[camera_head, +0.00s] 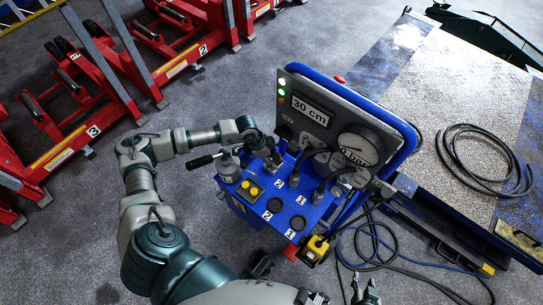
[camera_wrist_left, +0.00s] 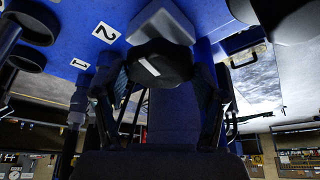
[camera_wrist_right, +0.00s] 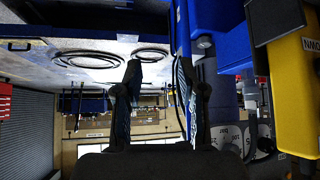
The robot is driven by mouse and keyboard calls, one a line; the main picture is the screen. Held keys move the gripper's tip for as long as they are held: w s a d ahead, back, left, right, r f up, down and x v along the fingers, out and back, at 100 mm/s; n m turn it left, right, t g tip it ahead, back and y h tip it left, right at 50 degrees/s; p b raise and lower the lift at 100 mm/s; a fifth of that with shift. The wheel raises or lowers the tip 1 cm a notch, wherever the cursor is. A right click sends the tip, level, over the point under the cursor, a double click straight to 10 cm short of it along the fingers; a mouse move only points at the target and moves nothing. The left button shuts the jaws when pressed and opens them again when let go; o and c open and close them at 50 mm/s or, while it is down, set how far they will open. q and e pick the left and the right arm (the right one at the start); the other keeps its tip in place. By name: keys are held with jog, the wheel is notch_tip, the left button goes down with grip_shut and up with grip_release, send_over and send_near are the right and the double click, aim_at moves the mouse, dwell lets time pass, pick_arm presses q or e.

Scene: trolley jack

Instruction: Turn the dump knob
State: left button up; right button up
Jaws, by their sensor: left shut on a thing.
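The dump knob (camera_wrist_left: 160,66), black with a white pointer line, is on the blue control panel (camera_head: 262,196). In the left wrist view it sits between my left gripper's (camera_wrist_left: 160,75) fingers, one on each side, below a grey block. My left gripper is shut on it. In the head view the left gripper (camera_head: 270,154) is at the panel's back left and largely hides the knob. My right gripper (camera_wrist_right: 162,85) has its fingers apart, with nothing between them. It is low, in front of the panel, near the bottom edge of the head view.
A gauge (camera_head: 358,149) and a "30 cm" display (camera_head: 310,112) stand behind the panel. A black-handled lever (camera_head: 205,160) sticks out left. A yellow pendant box (camera_head: 316,249) hangs at the front right. Cables lie on the floor and platform (camera_head: 455,95). Red jacks (camera_head: 75,135) stand left.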

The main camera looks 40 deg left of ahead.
pick_arm(q)
jog(key=shift+w+r, duration=0.1)
jog(key=shift+r, duration=0.1)
jog(key=m+p, duration=0.1)
jog(key=m, duration=0.1)
jog(key=m+g+h+p, duration=0.1)
jog(key=m, duration=0.1)
jog(key=shift+w+a+r+m+p, duration=0.2)
jog(key=shift+m+p, duration=0.1)
jog(key=shift+p, duration=0.1)
jog(key=shift+f+m+g, duration=0.1)
jog(key=shift+m+g, duration=0.4)
jog(key=shift+m, duration=0.3)
jog(key=shift+m+g+p, duration=0.6)
jog(key=shift+m, duration=0.9)
pick_arm(e)
jog(key=s+d+f+g, duration=0.1)
jog(key=s+f+g, duration=0.1)
jog(key=s, duration=0.2)
jog(key=s+d+f+g+h, duration=0.1)
jog(key=s+d+f+g, duration=0.1)
jog(key=s, duration=0.3)
jog(key=shift+d+f+g, duration=0.15)
jog(key=shift+f+g, duration=0.3)
jog(key=shift+g, duration=0.35)
pick_arm(q)
jog(key=shift+w, duration=0.1)
jog(key=o, duration=1.1)
jog(key=shift+f, duration=0.1)
